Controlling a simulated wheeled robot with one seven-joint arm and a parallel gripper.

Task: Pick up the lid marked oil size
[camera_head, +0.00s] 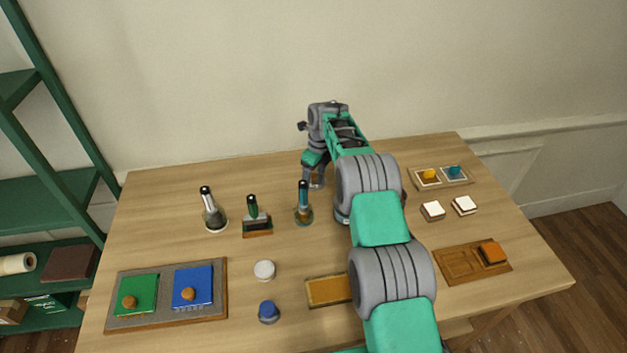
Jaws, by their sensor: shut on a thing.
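My gripper (315,179) is low at the far middle of the table, at the end of my green and grey arm. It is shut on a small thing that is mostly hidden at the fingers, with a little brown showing. I cannot read any marking on it, nor tell whether it is the oil size lid. A round white lid-like piece (264,269) and a blue one (268,311) stand apart at the front middle. No lettering is legible on either.
Dark-topped bottles (214,220) (303,214) and a brush-like item (256,221) stand left of my arm. A grey board (150,321) holds green and blue squares. Small trays (467,175) (456,264) and white blocks (432,211) lie right. The back left is clear.

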